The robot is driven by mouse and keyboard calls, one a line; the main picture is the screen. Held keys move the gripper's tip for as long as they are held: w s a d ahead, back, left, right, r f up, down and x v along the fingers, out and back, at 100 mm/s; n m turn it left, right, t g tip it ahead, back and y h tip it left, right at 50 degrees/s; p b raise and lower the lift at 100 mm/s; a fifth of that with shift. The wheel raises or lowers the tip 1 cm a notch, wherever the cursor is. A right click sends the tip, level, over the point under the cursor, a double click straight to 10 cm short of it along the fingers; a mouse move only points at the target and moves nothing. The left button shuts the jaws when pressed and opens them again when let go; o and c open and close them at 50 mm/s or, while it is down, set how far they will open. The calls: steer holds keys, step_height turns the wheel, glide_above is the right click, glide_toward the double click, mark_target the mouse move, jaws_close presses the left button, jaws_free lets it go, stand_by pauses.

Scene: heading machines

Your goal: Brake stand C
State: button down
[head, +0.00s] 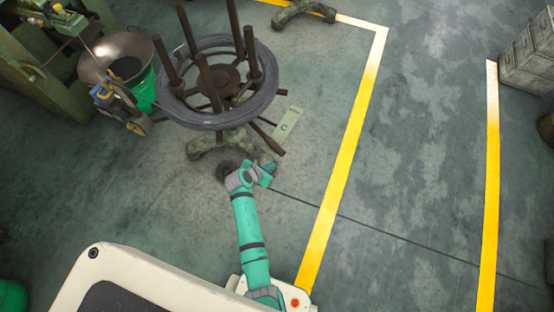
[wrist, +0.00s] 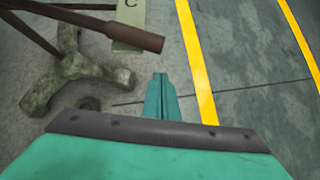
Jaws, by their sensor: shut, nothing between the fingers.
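Stand C (head: 225,75) is a brown wire stand with upright posts and a grey wire coil (head: 186,118) around them, at upper middle in the head view. Its green label (head: 287,122) with a "C" lies beside it; the label also shows in the wrist view (wrist: 128,38). A brown bar (head: 268,140) sticks out from the stand towards my arm. In the wrist view this bar (wrist: 125,32) ends just above and left of my fingertips. My gripper (head: 269,172) is shut and empty, apart from the bar; its fingers (wrist: 161,85) point forward.
The stand's mottled foot (head: 208,148) rests on the floor, with a small dark round piece (head: 227,170) near it. A metal bowl (head: 117,58) and green bin stand at left. Yellow floor lines (head: 345,150) run at right, with clear floor between them.

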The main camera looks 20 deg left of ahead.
steer(key=w, duration=0.1)
steer(key=w+d, duration=0.1)
steer(key=w, duration=0.1)
steer(key=w+f, duration=0.1)
steer(key=shift+w+d, duration=0.15)
steer(key=shift+d, duration=0.05)
